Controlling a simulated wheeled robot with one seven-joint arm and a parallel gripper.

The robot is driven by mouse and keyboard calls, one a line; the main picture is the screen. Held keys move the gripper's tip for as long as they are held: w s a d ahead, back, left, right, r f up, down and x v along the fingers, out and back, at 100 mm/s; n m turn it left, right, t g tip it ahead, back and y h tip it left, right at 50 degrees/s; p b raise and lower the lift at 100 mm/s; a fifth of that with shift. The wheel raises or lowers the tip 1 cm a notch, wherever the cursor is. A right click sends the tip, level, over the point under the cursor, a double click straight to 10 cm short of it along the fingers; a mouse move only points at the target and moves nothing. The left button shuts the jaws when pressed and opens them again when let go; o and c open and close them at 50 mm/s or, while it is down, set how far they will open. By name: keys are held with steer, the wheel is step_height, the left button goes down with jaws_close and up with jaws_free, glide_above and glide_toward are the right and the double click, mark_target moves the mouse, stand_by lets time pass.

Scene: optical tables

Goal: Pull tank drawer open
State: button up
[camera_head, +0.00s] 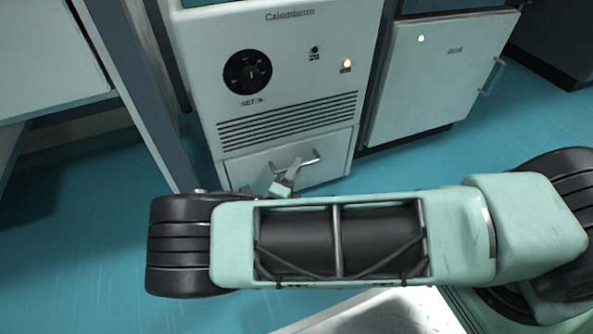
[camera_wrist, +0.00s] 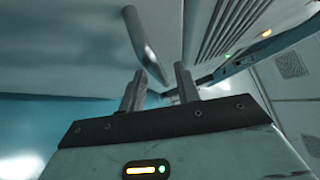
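The tank drawer (camera_head: 245,168) is the pale panel under the vents of the white cabinet, and it looks closed. Its metal bar handle (camera_head: 308,162) crosses the front. In the wrist view the handle (camera_wrist: 146,45) runs slantwise, its lower end in the gap between my fingertips. My gripper (camera_head: 292,172) is at the handle and overlaps it in the head view. In the wrist view my gripper (camera_wrist: 160,72) has its two fingers apart, so it is open. I cannot tell whether a finger touches the handle. My arm hides the floor below the drawer.
The cabinet has a black dial (camera_head: 247,72), vents (camera_head: 290,120) and an orange light (camera_head: 347,64). A second white cabinet (camera_head: 430,80) with a side handle stands to the right. A grey upright post (camera_head: 140,90) stands close on the left. Blue floor (camera_head: 70,230) is clear at lower left.

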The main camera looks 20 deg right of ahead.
steer(key=shift+x, duration=0.85)
jaws_close()
steer(key=shift+s, duration=0.1)
